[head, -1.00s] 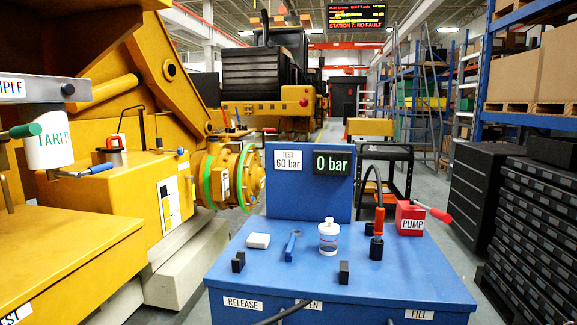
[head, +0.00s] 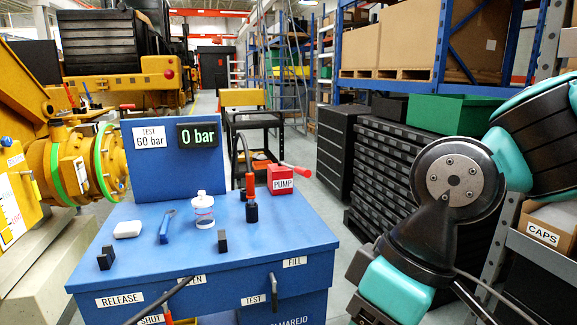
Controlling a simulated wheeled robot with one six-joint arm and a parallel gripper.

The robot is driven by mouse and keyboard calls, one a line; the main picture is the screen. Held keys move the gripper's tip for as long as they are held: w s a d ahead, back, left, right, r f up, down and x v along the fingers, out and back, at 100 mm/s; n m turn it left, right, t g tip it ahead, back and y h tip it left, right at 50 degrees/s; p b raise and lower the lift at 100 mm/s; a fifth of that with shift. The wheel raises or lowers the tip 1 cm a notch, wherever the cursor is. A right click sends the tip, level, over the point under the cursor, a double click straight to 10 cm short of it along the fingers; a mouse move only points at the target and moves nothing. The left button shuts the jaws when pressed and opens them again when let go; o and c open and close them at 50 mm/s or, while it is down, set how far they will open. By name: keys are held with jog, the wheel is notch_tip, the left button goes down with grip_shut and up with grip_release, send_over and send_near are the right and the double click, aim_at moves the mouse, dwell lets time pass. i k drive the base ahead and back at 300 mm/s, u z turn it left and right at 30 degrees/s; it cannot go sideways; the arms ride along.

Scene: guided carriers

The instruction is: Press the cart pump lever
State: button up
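The blue test cart (head: 290,232) stands in front of me, left of centre. A red pump block (head: 281,182) labelled PUMP sits at the back right of its top. The pump lever (head: 297,170) is a short bar with a red grip, sticking out from the block to the right and tilted slightly down. The cart's display (head: 199,135) reads 0 bar beside a TEST 60 bar label. My teal and black arm is folded at the right, apart from the cart and lever. My gripper cannot be made out.
On the cart top are a white bottle (head: 202,211), a blue-handled wrench (head: 166,228), a white block (head: 128,229), black blocks and an upright hose fitting (head: 251,198). Black drawer cabinets (head: 385,182) and shelves stand at the right. Yellow machinery (head: 75,170) is at the left.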

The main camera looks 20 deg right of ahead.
aim_at(307, 173)
jog(key=u, duration=0.05)
jog(key=k, duration=0.65)
jog(key=z, duration=0.4)
jog(key=i, duration=1.7)
jog(key=u, duration=0.4)
